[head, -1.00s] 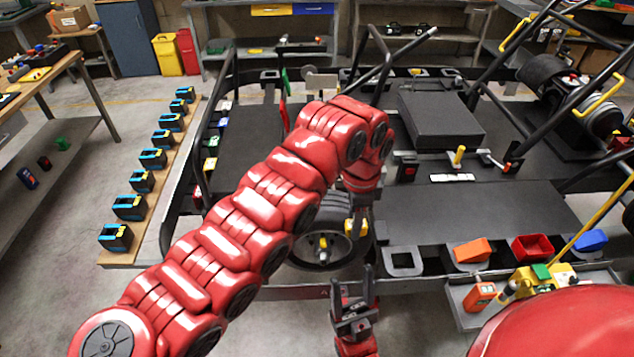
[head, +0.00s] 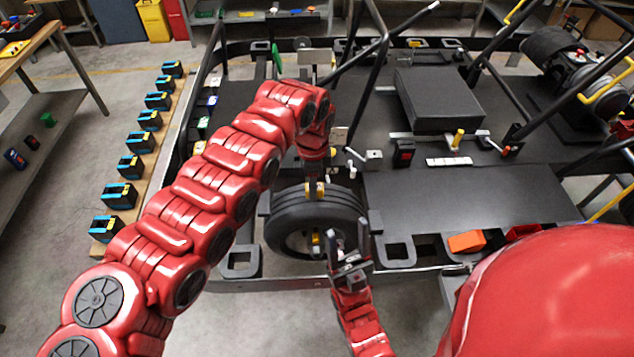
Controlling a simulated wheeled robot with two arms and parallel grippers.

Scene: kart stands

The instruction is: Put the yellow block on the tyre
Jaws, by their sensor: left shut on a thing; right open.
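The black tyre (head: 287,214) stands upright at the front edge of the kart stand, in the middle of the head view. My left gripper (head: 315,187) points down over the top of the tyre. It is shut on the yellow block (head: 320,188), of which only small yellow parts show between and beside the fingers. The block is at the tyre's upper edge; I cannot tell whether it touches. My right gripper (head: 349,238) is open and empty, pointing up in front of the tyre's right side. Another small yellow part (head: 316,239) shows in the wheel's centre.
A black box (head: 438,98) and flat dark panels cover the stand to the right. Dark bars rise behind my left arm. Several black-and-blue holders (head: 118,195) line a wooden board at left.

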